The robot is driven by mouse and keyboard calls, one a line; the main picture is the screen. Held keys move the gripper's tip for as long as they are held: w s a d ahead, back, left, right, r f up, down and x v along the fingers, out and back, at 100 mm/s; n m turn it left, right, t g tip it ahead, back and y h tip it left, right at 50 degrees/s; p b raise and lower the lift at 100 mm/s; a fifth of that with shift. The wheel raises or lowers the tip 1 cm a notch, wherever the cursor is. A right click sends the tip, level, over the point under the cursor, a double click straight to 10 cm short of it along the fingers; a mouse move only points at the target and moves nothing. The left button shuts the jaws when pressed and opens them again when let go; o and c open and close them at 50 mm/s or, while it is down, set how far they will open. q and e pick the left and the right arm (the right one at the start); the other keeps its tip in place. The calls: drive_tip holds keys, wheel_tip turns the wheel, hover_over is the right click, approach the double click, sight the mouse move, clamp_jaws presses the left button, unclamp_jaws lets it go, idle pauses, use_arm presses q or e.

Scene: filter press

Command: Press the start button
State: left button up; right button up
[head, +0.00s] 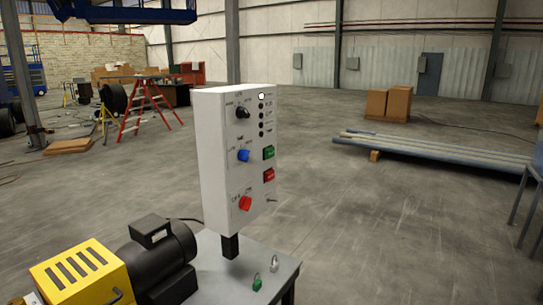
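A white control box (223,165) stands upright on a dark post at the middle of the head view. Its front carries a green button (269,152) at the right, with a red button (268,175) below it. The labels are too small to read, so I cannot tell which one is marked start. A black knob (243,113), a blue knob (244,155) and a red knob (245,203) run down the left of the face. A white indicator (262,96) tops a column of dark ones. Neither of my grippers shows in this view.
The box stands on a grey table (225,275). A black motor (160,255) and a yellow slotted cover (80,273) are at lower left. A green padlock (257,283) and a grey one (274,264) are on the table. Floor right of the box is clear up to the pipes (430,151).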

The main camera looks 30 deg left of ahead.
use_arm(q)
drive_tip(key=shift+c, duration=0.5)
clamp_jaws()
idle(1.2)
